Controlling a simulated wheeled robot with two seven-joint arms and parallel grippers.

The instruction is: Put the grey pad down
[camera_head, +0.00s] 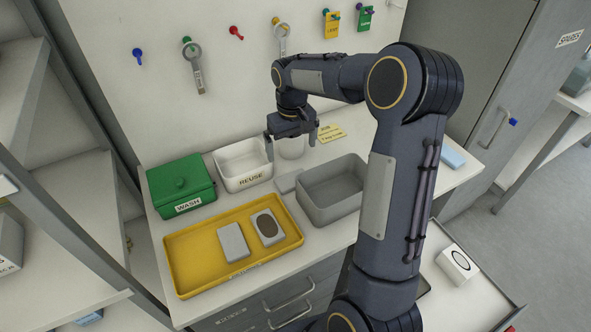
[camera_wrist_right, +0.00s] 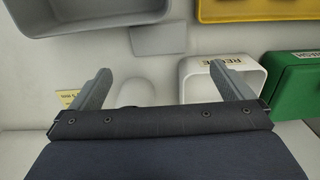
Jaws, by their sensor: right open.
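A flat grey pad (camera_head: 286,183) lies on the white worktop between the yellow tray and the grey bin. It also shows in the right wrist view (camera_wrist_right: 158,38), beyond my fingertips and apart from them. My right gripper (camera_head: 291,146) is open and empty, above the back of the worktop near the white REUSE bin. Its two spread fingers show in the right wrist view (camera_wrist_right: 160,72) with nothing held between them. My left gripper is not in view.
A yellow tray (camera_head: 187,270) holds two blocks, one with a dark oval. A grey bin (camera_head: 328,205), white REUSE bin (camera_head: 243,181) and lidded green WASH box (camera_head: 181,185) stand around. A white round container (camera_head: 292,150) is below my right gripper. An open drawer (camera_head: 470,300) juts out front right.

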